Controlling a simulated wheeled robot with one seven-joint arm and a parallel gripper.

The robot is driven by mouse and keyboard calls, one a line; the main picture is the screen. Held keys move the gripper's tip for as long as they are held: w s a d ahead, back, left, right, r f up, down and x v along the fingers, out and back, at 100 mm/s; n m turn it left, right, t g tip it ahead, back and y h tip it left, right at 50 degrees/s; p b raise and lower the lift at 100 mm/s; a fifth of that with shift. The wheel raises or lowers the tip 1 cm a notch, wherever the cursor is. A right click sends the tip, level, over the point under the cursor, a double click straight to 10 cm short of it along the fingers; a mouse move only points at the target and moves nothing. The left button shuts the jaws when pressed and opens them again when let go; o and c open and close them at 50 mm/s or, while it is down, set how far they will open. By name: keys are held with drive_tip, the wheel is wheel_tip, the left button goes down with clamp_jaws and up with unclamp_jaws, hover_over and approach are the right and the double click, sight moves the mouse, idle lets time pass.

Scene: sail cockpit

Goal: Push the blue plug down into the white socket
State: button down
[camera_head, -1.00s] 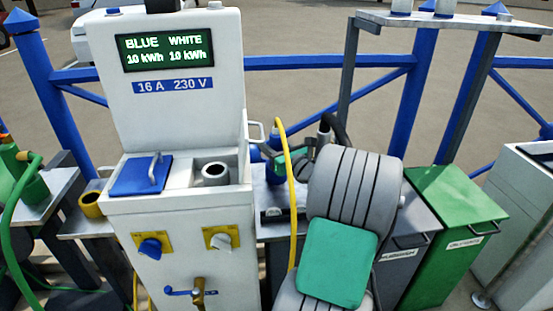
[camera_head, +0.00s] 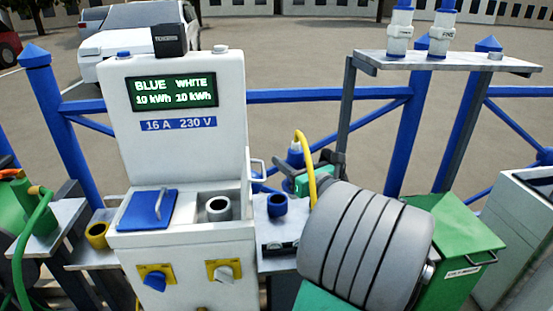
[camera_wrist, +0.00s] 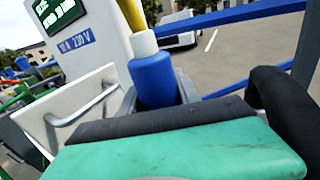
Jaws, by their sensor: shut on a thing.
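The blue plug (camera_head: 295,157) has a white collar and a yellow cable. My gripper (camera_head: 292,177) is shut on it and holds it upright, to the right of the pedestal and above the shelf. The wrist view shows the plug (camera_wrist: 154,80) behind my green and black finger; its lower end is hidden there. The white socket (camera_head: 218,208) is an upright round opening in the right bay of the white pedestal, left of and lower than the plug. The plug and socket are apart.
An empty blue holder (camera_head: 277,205) stands on the side shelf below the plug. A closed blue lid (camera_head: 147,209) covers the pedestal's left bay. The pedestal's tall back panel (camera_head: 182,80) rises behind the socket, and a handle (camera_head: 258,168) sticks out at its right side.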

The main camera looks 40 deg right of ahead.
sight(297, 150)
drive_tip(key=s, duration=0.1)
drive_tip(key=s+r, duration=0.1)
drive_tip(key=s, duration=0.1)
drive_tip(key=s+a+r+p, duration=0.1)
drive_tip(key=shift+s+r, duration=0.15)
drive_tip(key=shift+s, duration=0.05)
drive_tip(key=shift+s+r+p, duration=0.15)
drive_tip(key=shift+r+p, duration=0.35)
drive_tip(key=shift+p, duration=0.2)
wheel_tip(297, 150, up, 2)
drive_tip(key=p, duration=0.3)
drive_tip(key=shift+p, duration=0.4)
